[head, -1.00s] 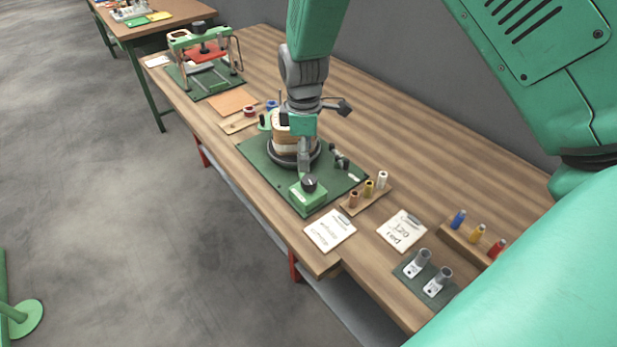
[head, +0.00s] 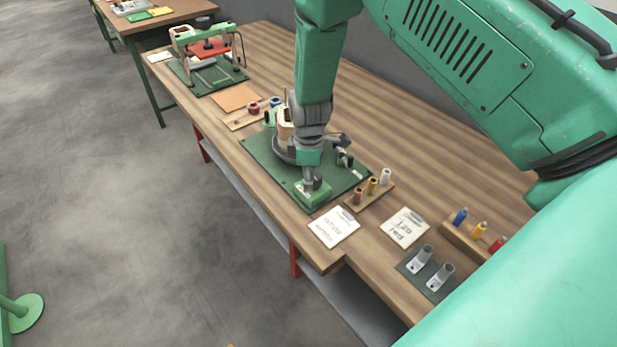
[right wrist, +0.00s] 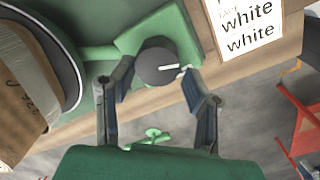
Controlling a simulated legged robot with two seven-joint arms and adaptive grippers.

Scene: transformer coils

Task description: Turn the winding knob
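The winding knob (right wrist: 157,66) is a dark round knob with a white pointer line, on a green box (head: 312,196) at the front corner of the green board. In the right wrist view the pointer faces right. My right gripper (right wrist: 156,72) is open, with one finger on each side of the knob. Whether the fingers touch it cannot be told. In the head view my right gripper (head: 312,186) comes down over the box and mostly hides the knob. The coil (head: 284,124) on its dark round turntable (head: 283,154) is partly hidden behind my arm. My left gripper is not in view.
A white card (head: 334,227) lies just in front, with another card (head: 405,227) farther right. A clamp frame (head: 208,55) stands at the far end. The bench's front edge is close to the box.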

